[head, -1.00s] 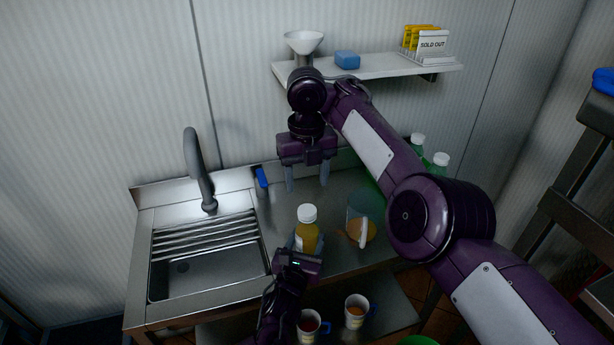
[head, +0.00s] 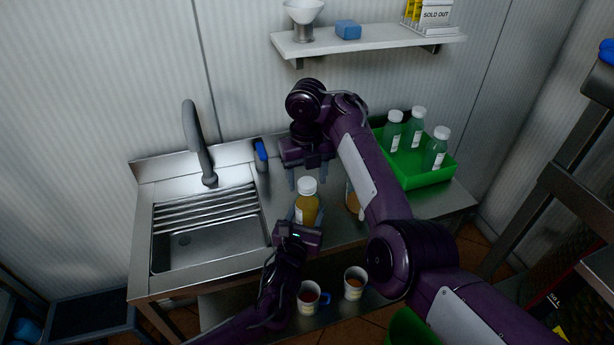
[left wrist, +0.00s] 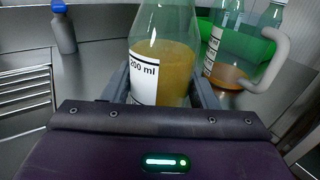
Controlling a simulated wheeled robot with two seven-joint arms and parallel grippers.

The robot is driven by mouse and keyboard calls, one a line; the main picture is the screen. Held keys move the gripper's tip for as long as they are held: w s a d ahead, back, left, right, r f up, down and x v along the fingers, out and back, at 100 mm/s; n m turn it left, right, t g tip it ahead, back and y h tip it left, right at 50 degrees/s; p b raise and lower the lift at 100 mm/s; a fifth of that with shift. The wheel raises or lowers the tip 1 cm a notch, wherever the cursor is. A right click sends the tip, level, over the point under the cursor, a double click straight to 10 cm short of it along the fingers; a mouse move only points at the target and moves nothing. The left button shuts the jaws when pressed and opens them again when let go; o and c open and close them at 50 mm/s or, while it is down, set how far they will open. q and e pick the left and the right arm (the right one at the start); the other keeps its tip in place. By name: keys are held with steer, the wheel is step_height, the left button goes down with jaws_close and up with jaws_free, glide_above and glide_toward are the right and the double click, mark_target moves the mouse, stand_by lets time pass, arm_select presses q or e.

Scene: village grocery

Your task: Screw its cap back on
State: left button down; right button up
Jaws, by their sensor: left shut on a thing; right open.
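A clear bottle (head: 306,212) of orange-yellow liquid stands upright on the steel counter, with a white cap (head: 307,186) on its top. Whether the cap is tight cannot be told. My left gripper (head: 298,229) is shut on the bottle's lower part. The left wrist view shows its fingers either side of the bottle (left wrist: 160,70) with its "200 ml" label; the bottle's top is out of that view. My right gripper (head: 307,178) is open, pointing down, with its fingers around or just behind the cap's level; contact cannot be told.
A jug (head: 352,198) with a pale handle stands close right of the bottle, partly behind my right arm. A green crate (head: 432,178) holds capped bottles. A blue-topped bottle (head: 261,155) stands by the sink (head: 190,252). Two mugs (head: 354,283) stand on the lower shelf.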

steer(key=shift+f, duration=0.15)
steer(key=shift+c, duration=0.4)
steer(key=c, duration=0.9)
steer(key=m, duration=0.5)
steer(key=shift+m, duration=0.4)
steer(key=shift+c, duration=0.3)
steer(key=m, duration=0.4)
steer(key=o, duration=1.1)
